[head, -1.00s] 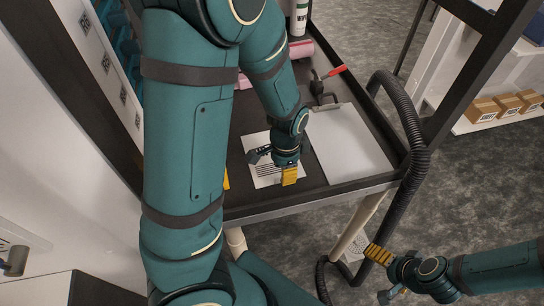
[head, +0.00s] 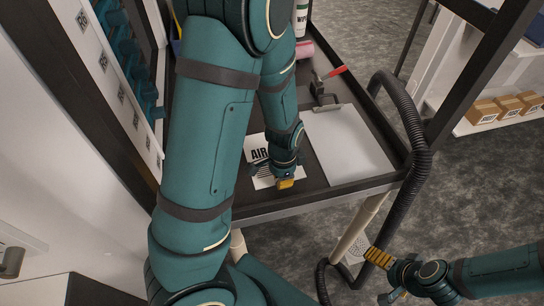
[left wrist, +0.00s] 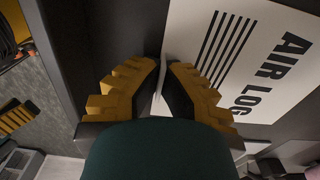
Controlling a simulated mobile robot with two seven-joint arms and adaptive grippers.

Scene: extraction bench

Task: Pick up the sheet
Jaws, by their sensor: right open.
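The sheet (head: 258,149) is white with "AIR LOG" and several black stripes, lying on the dark bench top near its front edge. It also shows at the upper right of the left wrist view (left wrist: 262,45). My left gripper (head: 284,184) is over the sheet's front edge and hides part of it. In the left wrist view its yellow fingers (left wrist: 163,72) are close together, with a thin white flap of the sheet between them. My right gripper (head: 380,277) is open and empty, off the bench at the lower right.
A white board (head: 345,146) with a clip lies right of the sheet, with a red-handled tool (head: 331,73) behind it. A black corrugated hose (head: 418,150) runs down the bench's right side. A rack with teal parts (head: 130,62) stands at left. Small boxes (head: 507,104) sit on a shelf at right.

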